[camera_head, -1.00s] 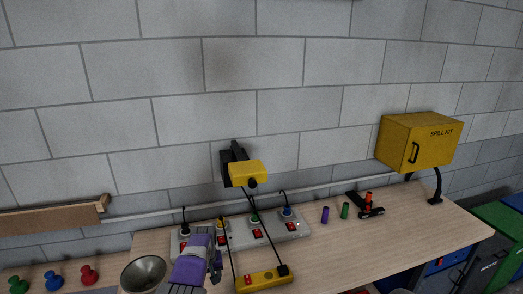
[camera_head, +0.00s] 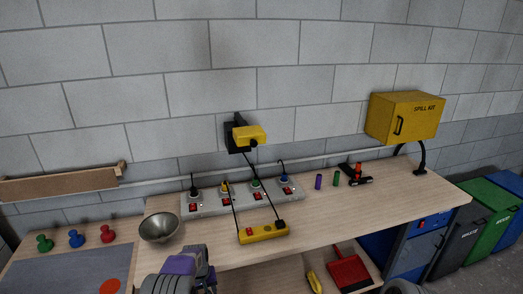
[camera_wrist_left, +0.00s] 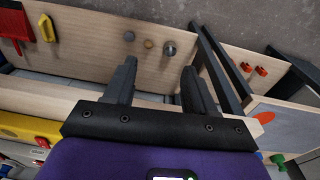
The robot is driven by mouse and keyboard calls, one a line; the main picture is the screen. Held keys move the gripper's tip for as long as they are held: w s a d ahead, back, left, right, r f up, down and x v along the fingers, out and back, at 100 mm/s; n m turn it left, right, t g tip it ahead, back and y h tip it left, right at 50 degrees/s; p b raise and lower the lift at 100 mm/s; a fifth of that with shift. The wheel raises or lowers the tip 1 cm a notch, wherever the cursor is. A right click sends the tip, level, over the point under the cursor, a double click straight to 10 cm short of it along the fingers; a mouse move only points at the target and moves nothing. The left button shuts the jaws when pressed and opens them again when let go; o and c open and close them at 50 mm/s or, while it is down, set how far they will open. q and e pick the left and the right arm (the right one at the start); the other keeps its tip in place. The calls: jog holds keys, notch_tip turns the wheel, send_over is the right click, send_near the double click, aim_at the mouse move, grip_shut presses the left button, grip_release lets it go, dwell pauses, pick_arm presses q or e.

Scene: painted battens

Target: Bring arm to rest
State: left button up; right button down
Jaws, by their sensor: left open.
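My left gripper (camera_head: 205,262), purple with dark fingers, is at the bottom of the head view, in front of the workbench (camera_head: 330,215) and below the metal bowl. In the left wrist view its two black fingers (camera_wrist_left: 159,70) stand apart with nothing between them. The lower part of the arm is cut off by the frame edge.
A metal bowl (camera_head: 160,228), a grey power strip (camera_head: 210,206) and a yellow strip (camera_head: 263,233) with hanging cords are on the bench. A red dustpan (camera_head: 348,268) lies on the lower shelf.

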pick_arm(q)
jog(key=s+d+f+h+b, duration=0.2)
jog(key=s+f+b, duration=0.3)
jog(key=s+f, duration=1.1)
jog(key=s+d+f+h+b, duration=0.1)
jog(key=s+d, duration=0.3)
jog(key=s, duration=0.4)
jog(key=s+d+f+h+b, duration=0.1)
jog(key=s+d, duration=0.3)
jog(key=s, duration=0.5)
jog(key=shift+s+d+f+m+b, duration=0.2)
jog(key=shift+f+m+b, duration=0.25)
jog(key=shift+b, duration=0.35)
pick_arm(e)
notch_tip(320, 180, down, 9)
jog(key=s, duration=0.1)
